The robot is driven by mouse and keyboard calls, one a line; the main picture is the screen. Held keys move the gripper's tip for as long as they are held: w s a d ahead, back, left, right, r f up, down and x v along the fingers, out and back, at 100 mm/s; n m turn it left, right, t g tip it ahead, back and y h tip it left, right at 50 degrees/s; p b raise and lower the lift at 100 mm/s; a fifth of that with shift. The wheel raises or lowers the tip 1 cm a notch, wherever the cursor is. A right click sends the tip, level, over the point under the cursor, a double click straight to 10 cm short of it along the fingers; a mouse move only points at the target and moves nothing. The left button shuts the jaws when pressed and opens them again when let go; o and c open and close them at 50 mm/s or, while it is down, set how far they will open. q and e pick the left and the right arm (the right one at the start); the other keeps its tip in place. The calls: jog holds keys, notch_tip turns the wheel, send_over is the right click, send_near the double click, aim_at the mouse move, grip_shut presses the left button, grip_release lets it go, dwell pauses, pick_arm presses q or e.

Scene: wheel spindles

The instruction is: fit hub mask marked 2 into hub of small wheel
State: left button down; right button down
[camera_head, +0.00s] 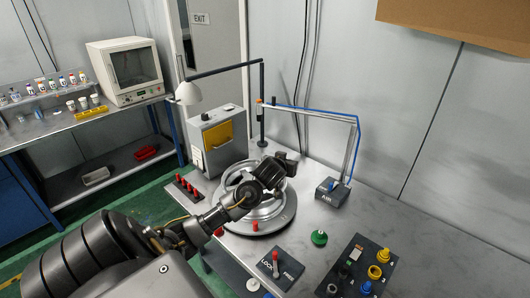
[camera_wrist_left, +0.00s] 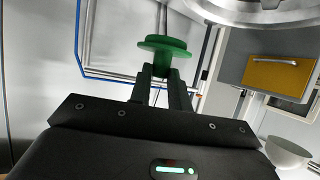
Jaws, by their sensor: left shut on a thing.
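My left gripper (camera_head: 290,165) is over the far right part of a silver wheel (camera_head: 240,179), whose middle my arm partly covers. In the left wrist view, my left gripper (camera_wrist_left: 165,88) is shut on the stem of a green flanged hub mask (camera_wrist_left: 165,45). Its number cannot be read, and the held mask cannot be made out in the head view. The wheel's rim (camera_wrist_left: 262,12) shows at the top right of the wrist view, apart from the mask. Another green piece (camera_head: 319,238) lies on the table right of the wheel. My right gripper is not in view.
A black holder (camera_head: 345,272) with yellow and blue pieces stands at the front right. A lock lever box (camera_head: 275,268) is in front of the wheel. Red pegs (camera_head: 188,187) stand left. A lamp (camera_head: 188,93) and a blue-hosed stand (camera_head: 333,190) rise behind. The table's right is clear.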

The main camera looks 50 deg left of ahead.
pick_arm(q)
jog(key=s+d+r+m+t+h+b, duration=0.15)
jog(key=d+r, duration=0.25)
jog(key=d, duration=0.7)
jog(key=s+d+r+m+h+b, duration=0.1)
jog(key=d+r+m+h, duration=0.25)
jog(key=d, duration=0.75)
jog(key=s+d+f+b, duration=0.3)
jog(key=d+f+b, duration=0.2)
jog(key=b, duration=0.7)
jog(key=shift+f+h, duration=0.4)
